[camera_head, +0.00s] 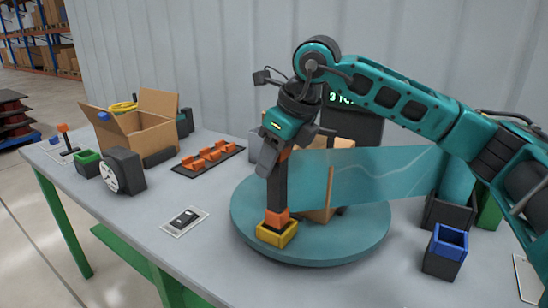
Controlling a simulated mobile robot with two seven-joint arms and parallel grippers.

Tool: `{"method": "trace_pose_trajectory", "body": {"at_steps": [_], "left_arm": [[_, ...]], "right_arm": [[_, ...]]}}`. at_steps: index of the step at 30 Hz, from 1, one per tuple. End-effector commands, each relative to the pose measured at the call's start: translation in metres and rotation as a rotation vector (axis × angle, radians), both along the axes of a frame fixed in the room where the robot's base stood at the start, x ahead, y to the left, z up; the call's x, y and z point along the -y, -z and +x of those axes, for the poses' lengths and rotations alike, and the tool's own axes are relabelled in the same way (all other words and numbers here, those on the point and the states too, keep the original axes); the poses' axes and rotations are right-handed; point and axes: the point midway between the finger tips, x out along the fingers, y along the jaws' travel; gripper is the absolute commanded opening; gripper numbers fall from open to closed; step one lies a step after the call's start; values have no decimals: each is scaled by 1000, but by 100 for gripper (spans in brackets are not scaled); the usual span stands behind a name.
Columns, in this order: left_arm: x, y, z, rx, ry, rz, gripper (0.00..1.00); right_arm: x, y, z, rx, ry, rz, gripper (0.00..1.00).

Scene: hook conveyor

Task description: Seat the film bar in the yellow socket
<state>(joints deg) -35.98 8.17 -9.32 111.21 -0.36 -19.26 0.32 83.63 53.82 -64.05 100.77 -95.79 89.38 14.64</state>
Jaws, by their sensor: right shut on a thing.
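The film bar (277,188) is a dark upright bar with orange ends. A translucent teal film (385,182) stretches from it to the right. My right gripper (269,160) is shut on the upper part of the bar from above. The bar's lower orange end meets the top of the yellow socket (272,239); I cannot tell how deep it sits. The socket is a small square yellow block near the front edge of the round teal turntable (340,249). My left gripper is not in view.
A cardboard box (325,189) stands on the turntable behind the film. A blue-topped socket (445,255) stands at right. A dial gauge (122,172), an open carton (141,132) and a tray of orange parts (208,158) stand left. The table's front left is mostly clear.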

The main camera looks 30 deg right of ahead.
Motion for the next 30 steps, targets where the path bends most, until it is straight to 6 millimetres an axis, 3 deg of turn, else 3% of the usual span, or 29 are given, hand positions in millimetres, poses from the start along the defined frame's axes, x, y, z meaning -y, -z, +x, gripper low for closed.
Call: {"method": "trace_pose_trajectory", "body": {"at_steps": [30], "left_arm": [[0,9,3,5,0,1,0]], "right_arm": [[0,12,0,2,0,1,0]]}}
